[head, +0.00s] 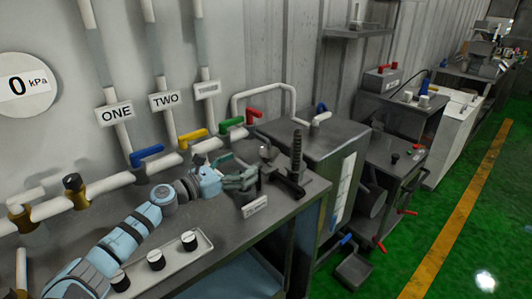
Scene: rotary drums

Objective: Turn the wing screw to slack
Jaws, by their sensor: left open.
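My left arm comes in from the lower left, and my left gripper (248,178) is over the back of the grey bench top. Its fingers point right, toward a small metal fixture (268,153) beside a dark ribbed upright post (297,155) on a base. The gripper is open, with its fingers close to the fixture; I cannot tell whether they touch it. The wing screw is too small or hidden to make out clearly; it may be part of this fixture. A small white label (254,207) is on the bench in front. My right gripper is not in view.
Pipes with blue (147,155), yellow (193,138) and green (231,124) valve handles run behind the bench. A tray (170,262) with several black-topped knobs lies in front of my arm. A grey cabinet (318,140) stands to the right.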

